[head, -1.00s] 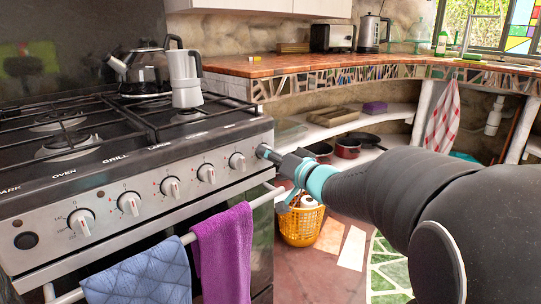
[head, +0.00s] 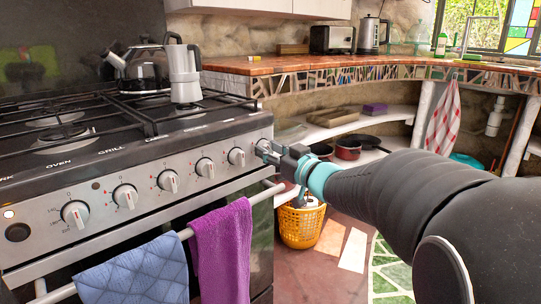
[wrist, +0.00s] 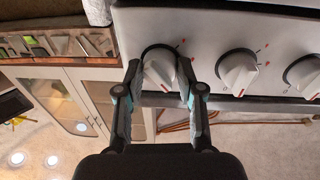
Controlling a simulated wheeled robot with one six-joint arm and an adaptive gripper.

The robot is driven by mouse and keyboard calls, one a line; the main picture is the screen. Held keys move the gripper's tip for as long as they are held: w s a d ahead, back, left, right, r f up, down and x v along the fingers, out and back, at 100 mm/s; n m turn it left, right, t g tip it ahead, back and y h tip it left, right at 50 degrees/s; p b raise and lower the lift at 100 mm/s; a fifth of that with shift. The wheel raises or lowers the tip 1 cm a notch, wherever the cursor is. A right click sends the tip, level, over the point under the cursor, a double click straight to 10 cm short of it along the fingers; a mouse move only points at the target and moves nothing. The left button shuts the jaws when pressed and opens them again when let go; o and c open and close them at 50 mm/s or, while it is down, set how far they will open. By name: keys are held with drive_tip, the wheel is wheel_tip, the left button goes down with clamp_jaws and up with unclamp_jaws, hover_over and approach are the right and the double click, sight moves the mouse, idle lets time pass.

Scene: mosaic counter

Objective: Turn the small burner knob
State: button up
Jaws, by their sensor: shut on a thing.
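The stove's front panel carries a row of white knobs. The knob at the right end (wrist: 157,72) sits between my fingertips in the wrist view. Its dark base ring shows around it, and its white grip looks slightly tilted. My gripper (head: 266,149) is shut on this knob, with one finger on each side of it in the wrist view (wrist: 159,75). In the head view the fingers hide most of the knob. The neighbouring knob (head: 236,157) is free, and it also shows in the wrist view (wrist: 237,71).
The oven rail (head: 160,244) runs below the panel, with a blue towel (head: 133,271) and a purple towel (head: 222,245) on it. A kettle (head: 148,66) and a moka pot (head: 184,74) stand on the hob. A yellow basket (head: 301,224) is on the floor.

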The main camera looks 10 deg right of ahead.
drive_tip(key=n, duration=0.7)
drive_tip(key=shift+y, duration=0.4)
drive_tip(key=n, duration=0.6)
drive_tip(key=shift+n+g+y, duration=0.3)
drive_tip(key=shift+y, duration=0.1)
drive_tip(key=o, duration=1.1)
drive_tip(key=shift+f, duration=0.1)
drive_tip(key=shift+o, duration=0.2)
drive_tip(key=shift+d, duration=0.1)
drive_tip(key=shift+s+d, duration=0.25)
drive_tip(key=shift+s, duration=0.05)
drive_tip(key=v, duration=1.1)
